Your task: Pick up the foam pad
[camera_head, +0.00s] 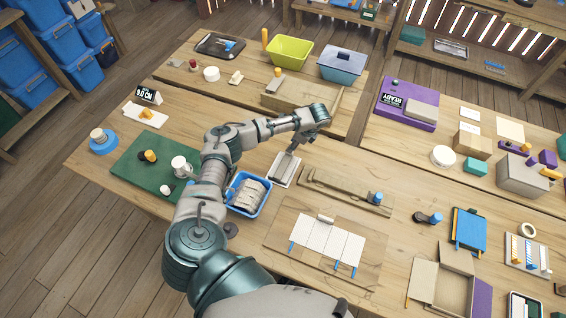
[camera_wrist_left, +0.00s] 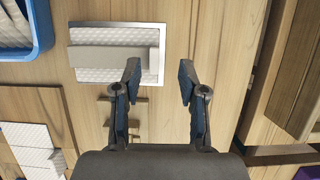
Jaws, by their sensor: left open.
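A white textured pad, which looks like the foam pad (camera_wrist_left: 98,75), lies in a shallow, metal-rimmed tray (camera_wrist_left: 162,35) in the left wrist view. A plain pale strip (camera_wrist_left: 115,58) lies across the pad and hides part of it. In the head view the tray (camera_head: 275,178) is on the bench, right of the blue bin. My left gripper (camera_head: 291,152) is above the tray and partly hides it. In the left wrist view my left gripper (camera_wrist_left: 160,72) is open and empty, with its fingers around the tray's right edge, off the pad's middle. My right gripper is not in view.
The blue bin (camera_head: 233,204) with folded pale pieces stands close left of the tray. A wooden block with a groove (camera_head: 340,187) lies to the right. A board with white panels (camera_head: 330,241) lies nearer me, and a green mat (camera_head: 135,170) lies left.

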